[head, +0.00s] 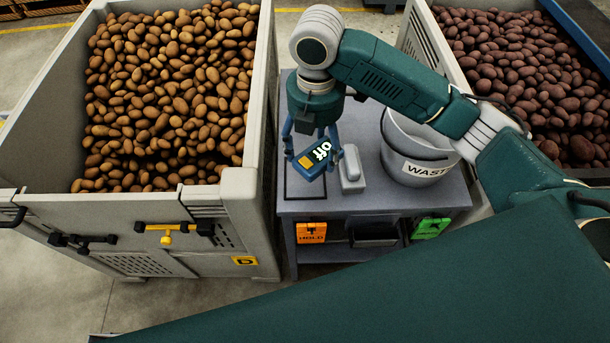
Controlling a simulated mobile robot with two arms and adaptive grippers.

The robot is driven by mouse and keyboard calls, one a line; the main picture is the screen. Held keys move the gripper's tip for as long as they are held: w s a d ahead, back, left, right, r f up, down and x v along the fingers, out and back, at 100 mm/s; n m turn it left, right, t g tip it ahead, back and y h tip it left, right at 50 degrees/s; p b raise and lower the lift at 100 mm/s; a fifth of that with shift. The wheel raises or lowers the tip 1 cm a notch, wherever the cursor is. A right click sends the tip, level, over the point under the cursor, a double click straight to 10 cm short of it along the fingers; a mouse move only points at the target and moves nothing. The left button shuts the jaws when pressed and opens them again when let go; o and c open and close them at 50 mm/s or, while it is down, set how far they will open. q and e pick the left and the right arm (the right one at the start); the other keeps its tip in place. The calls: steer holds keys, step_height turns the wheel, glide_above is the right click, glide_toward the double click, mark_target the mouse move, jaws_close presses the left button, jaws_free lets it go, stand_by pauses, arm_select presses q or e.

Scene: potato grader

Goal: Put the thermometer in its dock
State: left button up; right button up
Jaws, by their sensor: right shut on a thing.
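My right gripper (312,150) points down over the left part of the grey table. It is shut on the thermometer (316,161), a dark blue handheld device with an orange patch and a display reading "Off". The device is tilted and appears held above a dark-outlined square (304,190) on the tabletop. A small light grey block (351,172) stands just right of the device; it may be the dock, but I cannot tell for sure. The gripper fingers partly cover the device's edges. My left gripper is not in view.
A grey bucket marked "WASTE" (424,173) stands at the table's right.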

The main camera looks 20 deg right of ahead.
mark_target(300, 178)
steer(key=w+a+r+n, duration=0.2)
steer(key=w+r+n, duration=0.25)
steer(key=n, duration=0.55)
step_height(300, 178, down, 18)
steer(key=p, duration=0.4)
steer(key=shift+s+a+r, duration=0.1)
steer(key=shift+s+r, duration=0.05)
steer(key=shift+r, duration=0.05)
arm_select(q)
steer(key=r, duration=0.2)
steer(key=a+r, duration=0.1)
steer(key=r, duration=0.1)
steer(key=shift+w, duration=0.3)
arm_select(e)
steer(key=shift+f, duration=0.35)
steer(key=shift+f, duration=0.1)
steer(key=o, duration=1.2)
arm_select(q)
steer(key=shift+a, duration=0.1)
